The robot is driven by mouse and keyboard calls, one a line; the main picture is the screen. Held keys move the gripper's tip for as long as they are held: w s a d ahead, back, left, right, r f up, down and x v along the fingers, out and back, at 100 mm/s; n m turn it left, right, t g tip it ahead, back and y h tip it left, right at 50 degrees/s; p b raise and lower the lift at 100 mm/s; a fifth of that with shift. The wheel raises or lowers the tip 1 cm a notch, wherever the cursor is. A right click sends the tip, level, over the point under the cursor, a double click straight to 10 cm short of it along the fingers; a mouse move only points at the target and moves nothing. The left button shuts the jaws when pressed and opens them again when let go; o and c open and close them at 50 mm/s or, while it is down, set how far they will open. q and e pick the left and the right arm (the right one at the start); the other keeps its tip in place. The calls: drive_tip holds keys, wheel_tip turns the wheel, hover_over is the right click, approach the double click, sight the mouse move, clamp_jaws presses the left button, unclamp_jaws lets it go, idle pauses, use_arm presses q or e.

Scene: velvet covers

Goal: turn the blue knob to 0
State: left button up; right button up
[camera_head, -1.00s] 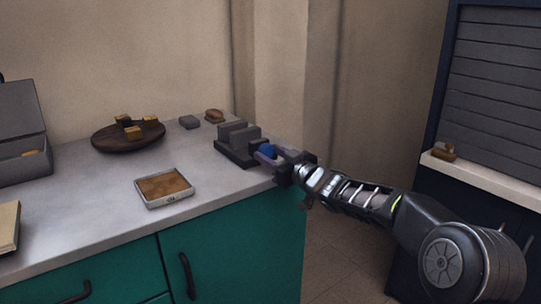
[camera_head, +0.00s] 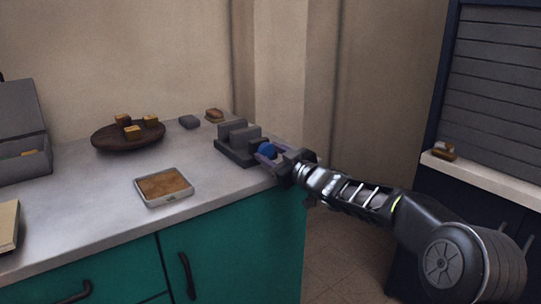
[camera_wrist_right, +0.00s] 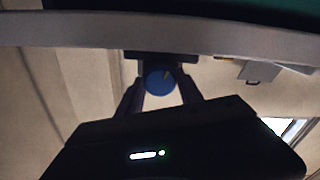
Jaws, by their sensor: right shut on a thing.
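The blue knob (camera_head: 267,150) sits on the front of a dark grey toaster-like device (camera_head: 235,156) near the counter's right end. My right gripper (camera_head: 272,155) reaches in from the right and is shut on the knob. In the right wrist view the round blue knob (camera_wrist_right: 160,81) shows between the two fingers (camera_wrist_right: 158,92), with a pale pointer mark at its upper right. Any numbers around the knob are too small or hidden to read. My left gripper is not in view.
A grey-white counter (camera_head: 100,217) over teal cabinets holds a small tray (camera_head: 164,186), a dark round plate (camera_head: 103,139) with several yellowish cubes, and an open grey box (camera_head: 22,165). A dark cabinet with a pale ledge (camera_head: 490,179) stands at right.

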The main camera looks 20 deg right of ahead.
drive_tip(key=n+b, duration=0.1)
drive_tip(key=n, duration=0.3)
drive_tip(key=shift+f, duration=0.1)
drive_tip(key=n+b, duration=0.1)
drive_tip(key=n, duration=0.3)
drive_tip(key=shift+n+b, duration=0.35)
drive_tip(key=shift+n, duration=0.05)
drive_tip(key=n+b, duration=0.2)
drive_tip(key=n, duration=0.3)
drive_tip(key=shift+n+b, duration=1.05)
drive_tip(key=shift+n, duration=1.45)
drive_tip(key=o, duration=1.4)
